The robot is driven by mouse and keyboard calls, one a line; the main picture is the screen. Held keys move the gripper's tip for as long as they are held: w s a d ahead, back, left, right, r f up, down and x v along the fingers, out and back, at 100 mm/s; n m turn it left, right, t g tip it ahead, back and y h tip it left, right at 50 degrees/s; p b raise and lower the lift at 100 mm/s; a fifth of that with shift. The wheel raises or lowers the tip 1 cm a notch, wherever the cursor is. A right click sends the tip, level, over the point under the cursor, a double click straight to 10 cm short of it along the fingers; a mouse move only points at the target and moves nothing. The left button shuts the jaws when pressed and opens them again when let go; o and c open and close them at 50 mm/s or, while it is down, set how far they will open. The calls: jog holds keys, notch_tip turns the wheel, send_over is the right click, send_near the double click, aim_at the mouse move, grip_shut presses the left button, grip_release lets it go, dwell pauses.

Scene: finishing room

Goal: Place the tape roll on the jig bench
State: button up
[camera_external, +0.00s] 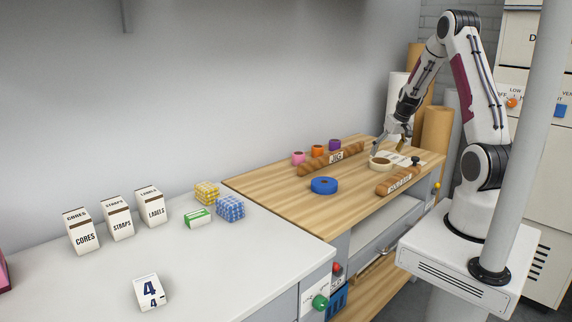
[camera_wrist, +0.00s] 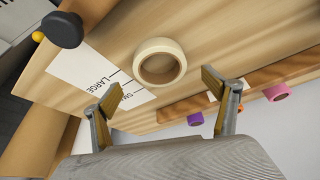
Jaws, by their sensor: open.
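A cream tape roll (camera_external: 380,163) lies flat on the wooden bench top (camera_external: 270,188), which has a strip labelled JIG (camera_external: 336,157) on it. In the wrist view the cream roll (camera_wrist: 160,62) lies beside a white card, its hole facing the camera. A blue tape roll (camera_external: 323,185) lies on the same bench, nearer the white counter. My gripper (camera_external: 390,143) is above the far part of the bench, near the cream roll. In the wrist view my gripper (camera_wrist: 162,84) is open and empty, its fingertips apart just below the cream roll in the picture.
Pink (camera_external: 298,158), orange (camera_external: 317,151) and purple (camera_external: 334,145) rolls stand behind the JIG strip. A black knob (camera_wrist: 62,30) shows by the bench edge. The white counter (camera_external: 230,270) holds several small boxes.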

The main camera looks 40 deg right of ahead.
jog(key=v, duration=0.6)
jog(key=shift+r, duration=0.3)
jog(key=shift+s+a, duration=0.1)
jog(key=shift+s, duration=0.05)
jog(key=s+a+r+n+y, duration=0.1)
jog(key=s+a+r, duration=0.2)
jog(key=a+r, duration=0.55)
jog(key=s+a+r+n, duration=0.15)
jog(key=a+r, duration=0.35)
jog(key=a, duration=0.7)
jog(key=s+a+r+n, duration=0.1)
jog(key=s+a, duration=0.5)
jog(key=s, duration=0.2)
jog(key=s+a+r+n+t, duration=0.1)
jog(key=s+a, duration=0.5)
jog(key=s, duration=0.3)
jog(key=shift+a+r+y, duration=0.2)
jog(key=shift+r+y, duration=0.1)
jog(key=shift+y, duration=0.1)
